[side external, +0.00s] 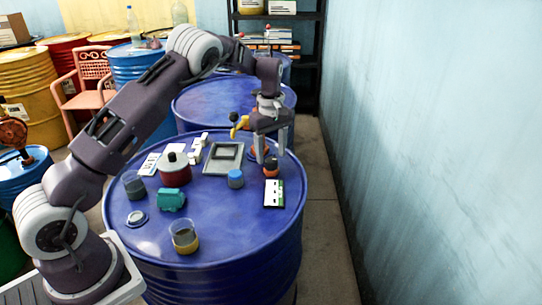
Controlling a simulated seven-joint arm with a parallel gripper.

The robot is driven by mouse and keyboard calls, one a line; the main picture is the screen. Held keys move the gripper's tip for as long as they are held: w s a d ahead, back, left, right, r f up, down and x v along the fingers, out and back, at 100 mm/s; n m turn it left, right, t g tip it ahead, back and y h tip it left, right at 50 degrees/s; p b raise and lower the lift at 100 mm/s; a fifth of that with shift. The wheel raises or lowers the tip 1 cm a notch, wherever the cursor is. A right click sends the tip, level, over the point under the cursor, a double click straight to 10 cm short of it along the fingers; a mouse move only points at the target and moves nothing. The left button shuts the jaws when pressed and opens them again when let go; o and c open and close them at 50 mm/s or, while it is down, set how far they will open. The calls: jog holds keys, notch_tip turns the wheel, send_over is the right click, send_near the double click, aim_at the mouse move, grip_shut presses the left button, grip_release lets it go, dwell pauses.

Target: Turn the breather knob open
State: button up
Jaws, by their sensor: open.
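My gripper (271,157) points down above the right back part of the near blue drum (225,225), with its two fingers apart. A small orange-red knob-like piece with a dark top (271,169) stands just below and in front of the fingertips. Whether they touch it is not clear. Another orange-red part (259,153) shows partly behind the left finger. A yellow piece with a dark end (239,124) is left of the gripper. I cannot tell for sure which of these is the breather knob, or its turn position.
The drum top also holds a grey tray (211,165), a blue-capped jar (236,179), a dark red pot (174,175), a teal block (171,200), a glass of amber liquid (184,240) and a white-green card (274,194). A wall stands to the right.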

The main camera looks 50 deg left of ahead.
jog(key=shift+f, duration=0.85)
grip_shut()
jog(key=shift+m, duration=0.3)
jog(key=m, duration=0.3)
jog(key=shift+m, duration=0.3)
jog(key=m, duration=0.4)
jog(key=shift+m, duration=0.3)
jog(key=m, duration=0.4)
jog(key=shift+m, duration=0.3)
jog(key=shift+d+m, duration=0.1)
jog(key=shift+m, duration=2.1)
